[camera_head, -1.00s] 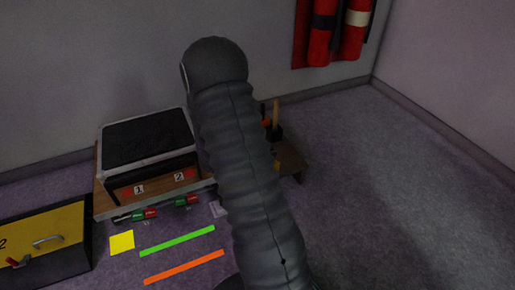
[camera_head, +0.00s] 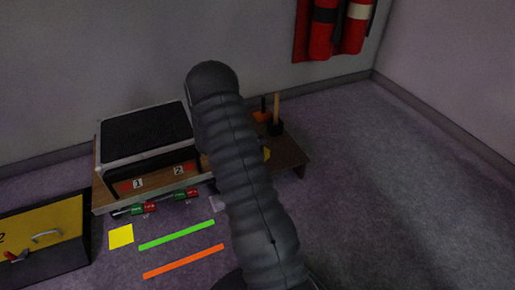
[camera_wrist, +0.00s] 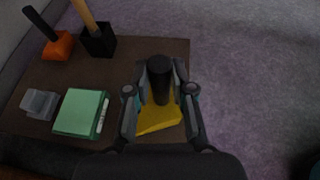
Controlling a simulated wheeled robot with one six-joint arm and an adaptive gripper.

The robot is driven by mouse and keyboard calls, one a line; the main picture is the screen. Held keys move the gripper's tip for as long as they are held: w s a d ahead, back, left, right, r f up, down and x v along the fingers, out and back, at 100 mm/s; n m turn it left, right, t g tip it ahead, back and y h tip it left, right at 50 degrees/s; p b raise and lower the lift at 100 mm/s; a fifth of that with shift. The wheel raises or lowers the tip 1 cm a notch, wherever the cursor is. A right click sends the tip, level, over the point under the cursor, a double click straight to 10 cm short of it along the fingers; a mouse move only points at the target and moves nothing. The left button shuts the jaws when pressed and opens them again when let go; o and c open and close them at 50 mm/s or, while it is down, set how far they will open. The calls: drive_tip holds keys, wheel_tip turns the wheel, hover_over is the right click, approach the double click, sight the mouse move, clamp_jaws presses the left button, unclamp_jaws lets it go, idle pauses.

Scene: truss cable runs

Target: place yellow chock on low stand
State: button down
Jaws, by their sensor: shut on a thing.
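The yellow chock (camera_wrist: 158,120) has an upright black handle (camera_wrist: 160,85). My gripper (camera_wrist: 161,78) is shut on that handle, one finger on each side. The chock is over the right part of the low stand (camera_wrist: 128,62), a brown wooden top near the stand's right edge. I cannot tell whether the chock touches the top or hangs just above it. In the head view a small yellow part of the chock (camera_head: 267,154) shows beside my arm, over the stand (camera_head: 291,150). My arm hides the rest and my gripper there.
On the stand are an orange block with a black handle (camera_wrist: 59,46), a black holder with a wooden handle (camera_wrist: 98,41), a green box (camera_wrist: 80,112) and grey clear pieces (camera_wrist: 39,103). A black-topped case (camera_head: 145,135) stands left. Open floor lies right.

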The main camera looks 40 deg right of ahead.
sight(267, 152)
drive_tip(key=shift+w+f+b, duration=0.15)
drive_tip(key=shift+f+b, duration=0.2)
drive_tip(key=shift+f, duration=1.75)
drive_tip(key=shift+f, duration=0.15)
drive_tip(key=c, duration=1)
unclamp_jaws()
